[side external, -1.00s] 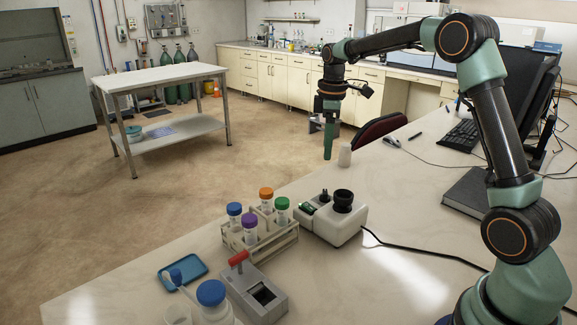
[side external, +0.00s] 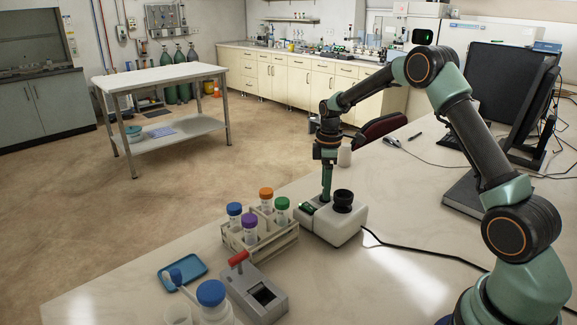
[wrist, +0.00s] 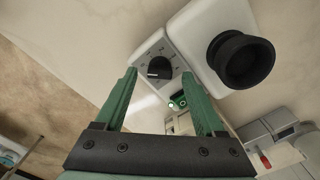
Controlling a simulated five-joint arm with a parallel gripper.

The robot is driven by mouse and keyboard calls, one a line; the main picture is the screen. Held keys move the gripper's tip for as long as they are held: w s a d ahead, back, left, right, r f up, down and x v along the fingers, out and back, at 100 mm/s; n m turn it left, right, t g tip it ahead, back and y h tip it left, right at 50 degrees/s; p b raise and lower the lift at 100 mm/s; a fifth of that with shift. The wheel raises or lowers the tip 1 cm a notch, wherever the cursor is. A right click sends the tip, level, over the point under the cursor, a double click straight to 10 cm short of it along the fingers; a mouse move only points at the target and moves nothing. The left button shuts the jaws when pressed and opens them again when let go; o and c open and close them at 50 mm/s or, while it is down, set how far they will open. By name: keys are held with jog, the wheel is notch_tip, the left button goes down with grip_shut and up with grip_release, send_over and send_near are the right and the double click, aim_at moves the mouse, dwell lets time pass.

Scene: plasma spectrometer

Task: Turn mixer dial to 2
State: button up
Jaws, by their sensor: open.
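The white mixer (side external: 338,231) stands on the bench, with a black cup (side external: 343,200) on its right part. The cup also shows at the upper right of the wrist view (wrist: 242,60).
A rack (side external: 260,236) of capped tubes stands left of the mixer, with a grey device with a red handle (side external: 254,290) in front. A black cable (side external: 420,256) runs right from the mixer.

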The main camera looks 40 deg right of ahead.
jog(key=shift+f, duration=0.55)
grip_shut()
jog(key=shift+m, duration=0.3)
